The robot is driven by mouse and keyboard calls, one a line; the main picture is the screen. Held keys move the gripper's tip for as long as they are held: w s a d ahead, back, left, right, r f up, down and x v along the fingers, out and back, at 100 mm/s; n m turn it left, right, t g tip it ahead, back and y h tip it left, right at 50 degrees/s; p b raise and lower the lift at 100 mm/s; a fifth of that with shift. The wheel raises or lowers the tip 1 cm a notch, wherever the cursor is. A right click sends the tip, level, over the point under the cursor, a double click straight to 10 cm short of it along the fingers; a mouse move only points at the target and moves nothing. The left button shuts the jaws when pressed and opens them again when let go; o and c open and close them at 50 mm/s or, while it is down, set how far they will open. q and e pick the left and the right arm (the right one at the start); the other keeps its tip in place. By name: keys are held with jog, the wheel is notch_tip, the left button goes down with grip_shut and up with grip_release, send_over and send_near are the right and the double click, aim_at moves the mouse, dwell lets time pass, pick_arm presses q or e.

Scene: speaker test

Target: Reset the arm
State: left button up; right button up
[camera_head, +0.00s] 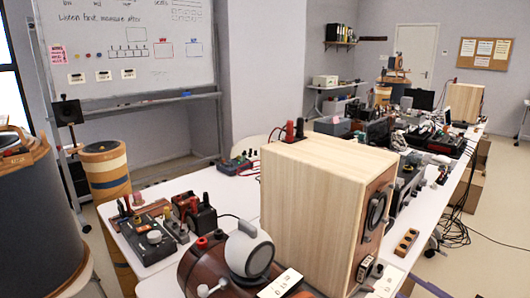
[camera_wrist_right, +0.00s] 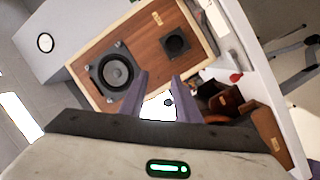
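My right gripper (camera_wrist_right: 160,77) shows in the right wrist view. Its two purple-grey fingers stand apart with nothing held between them. Beyond the fingertips is a wooden speaker front (camera_wrist_right: 140,47) with a large round driver and a smaller one, seen tilted. In the head view I cannot clearly make out the right gripper's fingers. A large pale wooden speaker box (camera_head: 315,205) stands on the near bench there, its driver side facing right. I see no left gripper in either view.
A white bench (camera_head: 240,197) carries a black meter box (camera_head: 147,238) and a brown cylinder with a grey-and-white round part at the front. A dark drum (camera_head: 40,220) stands at left. Electronics crowd the bench behind the speaker. Cables hang at right, near open floor (camera_head: 490,225).

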jog(key=s+a+f+m+g+h, duration=0.1)
jog(key=s+a+f+m, duration=0.15)
jog(key=f, duration=0.35)
jog(key=s+a+f+m+g+h, duration=0.1)
jog(key=s+a+f+m+h, duration=0.15)
jog(key=s+f, duration=0.2)
jog(key=s+a+f+m+h, duration=0.1)
jog(key=s+a+f+m, duration=0.15)
jog(key=f, duration=0.45)
jog(key=s+a+f+m+g, duration=0.5)
jog(key=s+a+f, duration=0.4)
jog(key=s, duration=0.3)
jog(key=shift+s+a+h, duration=0.35)
jog(key=shift+s+a, duration=0.05)
jog(key=shift+a, duration=0.2)
